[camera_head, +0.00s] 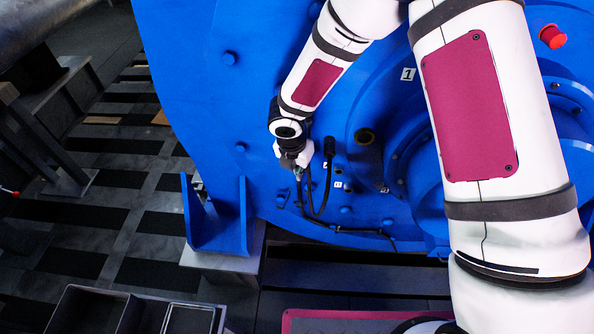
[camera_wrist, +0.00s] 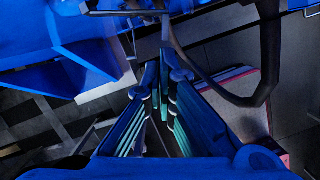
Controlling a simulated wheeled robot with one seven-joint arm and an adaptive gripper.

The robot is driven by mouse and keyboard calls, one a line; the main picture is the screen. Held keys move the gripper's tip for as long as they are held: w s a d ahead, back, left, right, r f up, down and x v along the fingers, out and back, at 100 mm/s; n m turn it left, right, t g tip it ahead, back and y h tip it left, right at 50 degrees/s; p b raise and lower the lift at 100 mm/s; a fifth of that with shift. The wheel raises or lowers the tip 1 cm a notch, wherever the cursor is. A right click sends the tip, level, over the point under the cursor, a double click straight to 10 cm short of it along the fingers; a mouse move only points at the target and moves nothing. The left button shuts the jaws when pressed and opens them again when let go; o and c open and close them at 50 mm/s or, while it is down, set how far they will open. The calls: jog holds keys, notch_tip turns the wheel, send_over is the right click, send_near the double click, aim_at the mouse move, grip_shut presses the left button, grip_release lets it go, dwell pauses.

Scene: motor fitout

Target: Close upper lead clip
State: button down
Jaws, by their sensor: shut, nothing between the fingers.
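My gripper (camera_head: 298,170) is at the face of the blue motor housing (camera_head: 190,60), left of the black lead (camera_head: 329,180). In the wrist view my gripper (camera_wrist: 164,75) has its fingers together, with nothing seen between them. The lead hangs from a black plug end and loops down beside the gripper; in the wrist view the lead (camera_wrist: 207,78) curves past the fingertips to the right. The upper lead clip cannot be clearly made out; it is very small or hidden by the gripper. Whether the fingers touch the lead or clip cannot be told.
A blue bracket (camera_head: 232,222) stands out at lower left of the gripper. A red button (camera_head: 552,37) is at upper right. Grey bins (camera_head: 95,310) stand on the lower left. Below the housing is a dark ledge (camera_head: 350,279). Checkered floor (camera_head: 130,215) is open at left.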

jog(key=w+d+b, duration=0.1)
jog(key=w+d+n+b, duration=0.1)
jog(key=shift+d+n, duration=0.3)
jog(key=shift+d, duration=0.05)
jog(key=shift+s+a, duration=0.1)
jog(key=shift+a, duration=0.05)
dwell(0.4)
